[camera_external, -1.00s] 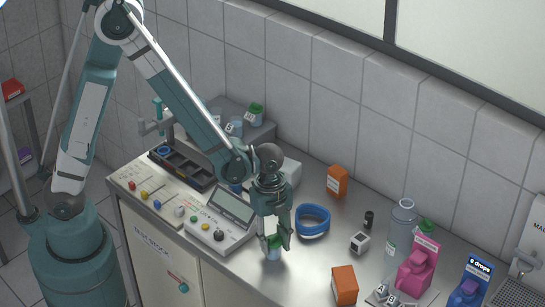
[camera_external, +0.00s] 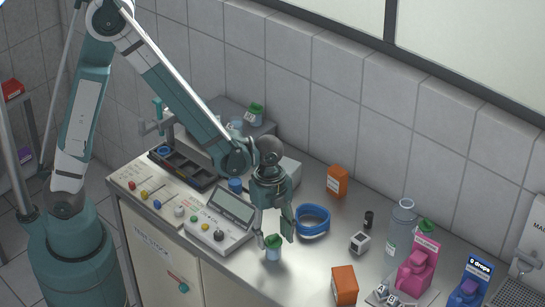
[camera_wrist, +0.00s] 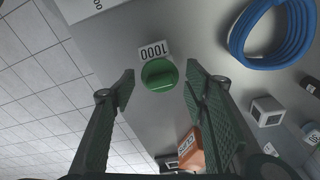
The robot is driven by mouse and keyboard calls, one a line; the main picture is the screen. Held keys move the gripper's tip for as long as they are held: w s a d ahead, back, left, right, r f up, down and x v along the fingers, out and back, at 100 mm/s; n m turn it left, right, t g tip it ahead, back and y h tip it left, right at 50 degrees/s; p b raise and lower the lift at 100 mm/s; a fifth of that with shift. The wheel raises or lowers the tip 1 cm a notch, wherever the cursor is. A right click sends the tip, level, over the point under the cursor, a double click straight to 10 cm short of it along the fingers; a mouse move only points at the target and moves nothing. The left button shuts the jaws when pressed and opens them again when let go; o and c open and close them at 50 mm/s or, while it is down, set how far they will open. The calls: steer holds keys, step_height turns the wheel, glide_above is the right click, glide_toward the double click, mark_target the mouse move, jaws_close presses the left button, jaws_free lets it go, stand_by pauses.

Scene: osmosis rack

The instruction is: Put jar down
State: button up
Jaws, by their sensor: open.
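The jar (camera_external: 273,254) is a small clear jar with a green lid. It stands upright on the metal counter near the front edge. In the wrist view the green lid (camera_wrist: 159,75) shows from above, with a white "1000" label beside it. My gripper (camera_external: 275,236) is open just above the jar. In the wrist view its two fingers (camera_wrist: 157,88) spread apart on either side of the lid, with a gap to each side.
A blue coiled ring (camera_external: 312,221) lies right of my gripper. A control panel with a screen (camera_external: 222,220) stands to the left. An orange box (camera_external: 344,285), a small white cube (camera_external: 360,241) and a pink carton (camera_external: 418,265) stand to the right.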

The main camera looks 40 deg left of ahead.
step_height(320, 180, up, 10)
steer(key=a, duration=0.1)
steer(key=shift+w+f+p, duration=0.15)
steer(key=shift+w+p, duration=0.05)
steer(key=shift+p, duration=0.1)
stand_by(0.9)
steer(key=shift+a, duration=0.1)
steer(key=w+a+r+n+t, duration=0.1)
steer(key=a+r+n, duration=0.3)
steer(key=a, duration=0.3)
steer(key=a+r+n+t, duration=0.2)
steer(key=a+r+n, duration=0.15)
steer(key=a, duration=0.35)
steer(key=w+a+r+n+t, duration=0.1)
steer(key=a+r+n, duration=0.35)
steer(key=a, duration=0.25)
steer(key=s+a+r+n+t, duration=0.1)
steer(key=s+a+n, duration=0.1)
steer(key=a, duration=0.4)
steer(key=s+a+r+n+t, duration=0.1)
steer(key=s+a+r+n, duration=0.1)
steer(key=a, duration=0.4)
steer(key=s+a+r+n+t+y, duration=0.1)
steer(key=s+a+r+n, duration=0.1)
steer(key=a+n, duration=0.3)
steer(key=shift+s+a+r+n+t, duration=0.3)
steer(key=shift+s+a+n, duration=0.1)
steer(key=shift+s, duration=0.3)
